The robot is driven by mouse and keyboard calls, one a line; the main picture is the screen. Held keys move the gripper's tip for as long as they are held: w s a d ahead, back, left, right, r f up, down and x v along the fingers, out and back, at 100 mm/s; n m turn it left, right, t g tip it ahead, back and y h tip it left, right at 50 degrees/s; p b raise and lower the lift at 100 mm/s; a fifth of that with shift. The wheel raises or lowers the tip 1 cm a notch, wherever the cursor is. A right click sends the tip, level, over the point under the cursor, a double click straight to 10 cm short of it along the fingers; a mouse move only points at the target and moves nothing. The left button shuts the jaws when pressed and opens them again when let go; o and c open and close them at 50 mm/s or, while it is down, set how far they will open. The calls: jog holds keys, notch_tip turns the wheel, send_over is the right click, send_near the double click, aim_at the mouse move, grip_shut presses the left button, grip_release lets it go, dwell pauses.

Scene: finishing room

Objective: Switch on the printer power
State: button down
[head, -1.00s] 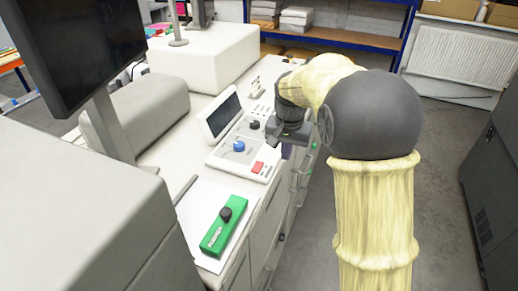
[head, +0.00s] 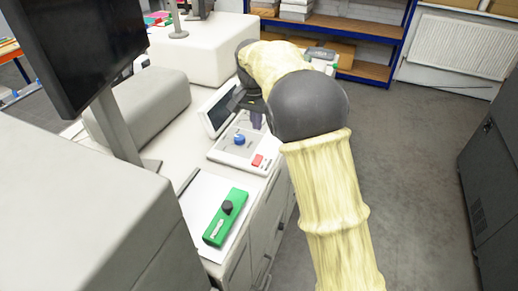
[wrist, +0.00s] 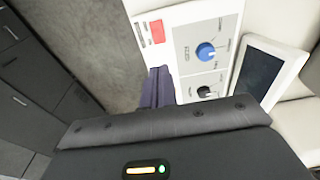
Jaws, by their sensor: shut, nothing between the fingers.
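The printer's white control panel (head: 228,157) lies on the long white machine. It carries a blue knob (head: 239,140), a red button (head: 257,160) and a tilted screen (head: 217,113). The wrist view shows the blue knob (wrist: 206,52), the red button (wrist: 156,32), a black knob (wrist: 205,92) and the screen (wrist: 262,75). My gripper (wrist: 158,88) is shut and empty, its dark purple fingers at the panel's edge, near the black knob and red button. In the head view my gripper (head: 256,119) is above the panel, partly hidden by my arm. I cannot tell whether it touches.
A green tool with a black knob (head: 226,216) lies on a white sheet (head: 196,212) nearer me. A large monitor (head: 75,45) stands at the left. Blue shelving (head: 398,55) is at the back, a dark cabinet (head: 490,170) at the right. The floor (head: 415,170) between is clear.

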aim_at(259, 156)
jog(key=f+p, duration=0.1)
jog(key=f, duration=0.3)
jog(key=w+f+p, duration=0.1)
jog(key=f, duration=0.3)
jog(key=f+p, duration=0.1)
jog(key=f, duration=0.3)
jog(key=shift+w+d+f+p, duration=0.15)
jog(key=shift+w+d+p, duration=0.1)
jog(key=shift+p, duration=0.1)
